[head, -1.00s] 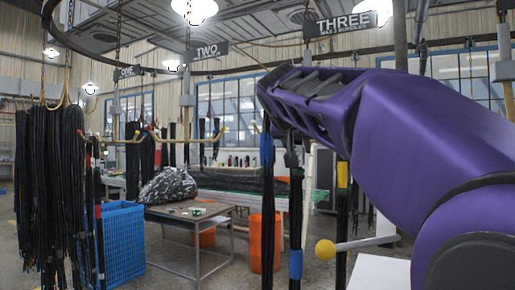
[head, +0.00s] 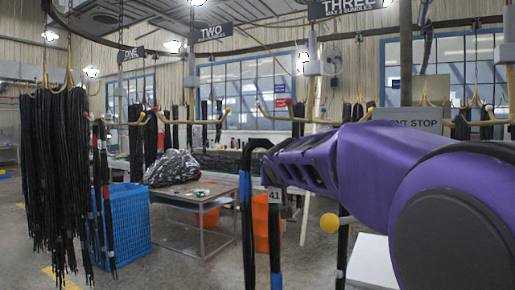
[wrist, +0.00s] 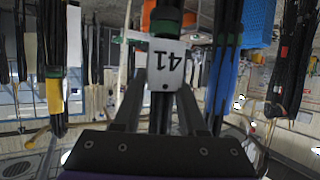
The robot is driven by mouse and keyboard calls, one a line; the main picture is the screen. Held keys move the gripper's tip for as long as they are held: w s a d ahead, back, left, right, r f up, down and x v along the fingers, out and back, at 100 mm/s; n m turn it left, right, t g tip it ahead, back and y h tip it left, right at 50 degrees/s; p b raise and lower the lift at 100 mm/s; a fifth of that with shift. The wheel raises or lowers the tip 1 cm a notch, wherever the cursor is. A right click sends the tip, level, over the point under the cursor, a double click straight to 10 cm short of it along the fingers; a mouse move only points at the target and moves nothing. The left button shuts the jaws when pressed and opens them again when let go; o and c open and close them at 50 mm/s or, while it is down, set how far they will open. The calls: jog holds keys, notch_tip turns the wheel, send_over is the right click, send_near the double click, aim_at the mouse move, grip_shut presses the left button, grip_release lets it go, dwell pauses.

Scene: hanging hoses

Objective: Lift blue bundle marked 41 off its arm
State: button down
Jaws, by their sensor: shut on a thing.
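The bundle marked 41 is a bunch of black hoses with blue bands (head: 245,188). Its white tag (head: 274,196) reads 41. It bends over in an arch at the top, and both sides hang down. My gripper (head: 268,172) is shut on the bundle just above the tag. In the wrist view the tag (wrist: 166,66) shows at the fingertips, with black hose behind it. A holding arm's yellow ball end (head: 329,222) shows to the right of the bundle and apart from it in the picture. The rest of that arm is hidden behind my purple arm.
Other dark hoses (head: 343,250) hang by the yellow ball. A thick black hose cluster (head: 52,170) hangs at left beside a blue crate (head: 122,228). A metal table (head: 190,194) with a wrapped grey pile (head: 172,168) and orange bins (head: 267,224) stand behind. Floor shows at lower middle.

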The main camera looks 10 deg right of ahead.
notch_tip(320, 180, down, 8)
jog(key=w+a+r+n+y, duration=0.1)
jog(key=a+y, duration=0.1)
send_over(277, 289)
jog(key=w+a, duration=0.2)
notch_tip(277, 289, down, 15)
jog(key=shift+h, duration=0.3)
jog(key=s+f, duration=0.1)
jog(key=f, duration=0.1)
jog(key=s+d+f, duration=0.1)
jog(key=f, duration=0.1)
jog(key=s+d+f, duration=0.1)
jog(key=f, duration=0.1)
jog(key=shift+s, duration=0.2)
jog(key=shift+s+d, duration=0.1)
jog(key=shift+s, duration=0.1)
